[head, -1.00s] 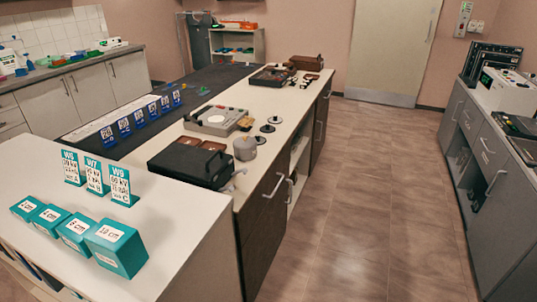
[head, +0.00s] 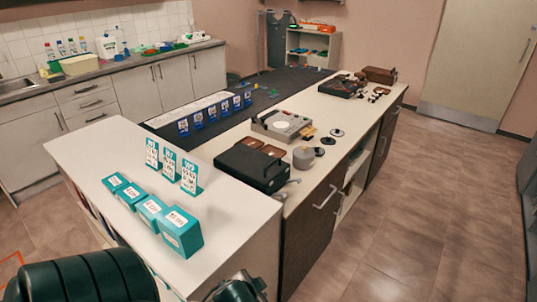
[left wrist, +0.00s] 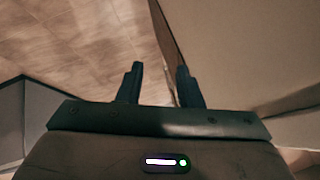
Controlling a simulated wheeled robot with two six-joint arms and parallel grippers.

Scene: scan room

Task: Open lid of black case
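A black case (head: 250,168) lies on the white counter in the head view, at its near part behind the teal blocks. It looks like a low dark box, and its lid appears shut. My left gripper (left wrist: 160,67) shows in the left wrist view with its two dark fingers apart and nothing between them. It is away from the case, near a pale panel and the floor. My right gripper is not in view.
Teal blocks (head: 180,232) and teal cards (head: 190,177) stand on the near counter. A grey device (head: 283,126), brown boxes (head: 272,151) and a metal pot (head: 303,157) sit by the case. The floor (head: 430,220) to the right is clear.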

